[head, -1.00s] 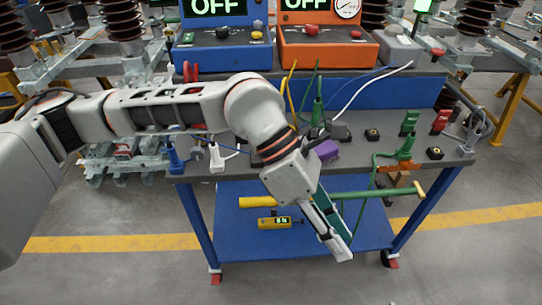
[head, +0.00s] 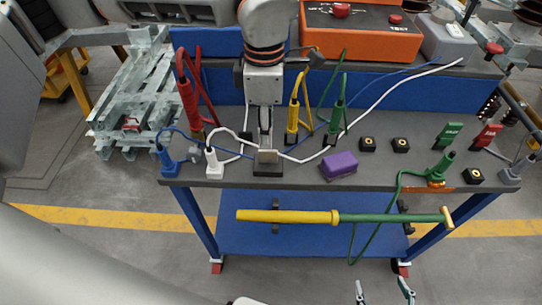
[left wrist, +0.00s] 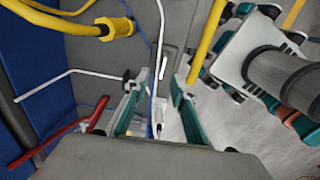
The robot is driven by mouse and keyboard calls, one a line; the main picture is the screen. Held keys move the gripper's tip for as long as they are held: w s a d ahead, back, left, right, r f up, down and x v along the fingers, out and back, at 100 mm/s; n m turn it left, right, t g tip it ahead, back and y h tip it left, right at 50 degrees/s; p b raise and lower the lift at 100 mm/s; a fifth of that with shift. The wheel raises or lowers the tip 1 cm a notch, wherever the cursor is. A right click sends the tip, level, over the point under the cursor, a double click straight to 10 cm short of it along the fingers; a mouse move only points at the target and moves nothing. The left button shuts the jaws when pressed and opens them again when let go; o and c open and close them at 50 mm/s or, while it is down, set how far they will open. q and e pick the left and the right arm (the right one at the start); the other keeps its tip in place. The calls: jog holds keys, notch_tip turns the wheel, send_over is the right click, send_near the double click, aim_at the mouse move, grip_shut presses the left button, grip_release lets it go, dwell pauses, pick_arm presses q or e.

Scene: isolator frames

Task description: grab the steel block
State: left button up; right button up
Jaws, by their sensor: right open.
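A small dark grey block (head: 267,170) with a paler face above it sits at the front edge of the bench. It looks like the steel block, though its material is hard to tell. My left gripper (head: 266,146) points straight down right over it, and the fingers hide part of it. Whether they touch it cannot be told. My right gripper (head: 383,288) is open and empty at the bottom, in front of the bench.
White (head: 212,160) and blue (head: 167,160) plugs stand left of the left gripper, a red one (head: 188,100) behind, a yellow one (head: 292,125) to the right. A purple block (head: 339,166) lies right. Loose cables cross the grey bench top (head: 400,175).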

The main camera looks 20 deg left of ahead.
aim_at(268, 151)
pick_arm(q)
jog(key=shift+s+f, duration=0.2)
jog(key=shift+f, duration=0.4)
jog(key=shift+w+d+f+b, duration=0.1)
jog(key=shift+d+f+b, duration=0.1)
jog(key=shift+f, duration=1.15)
jog(key=shift+d+f+b, duration=0.1)
jog(key=shift+f+b, duration=0.1)
jog(key=shift+f, duration=1.15)
jog(key=shift+r, duration=0.1)
grip_shut()
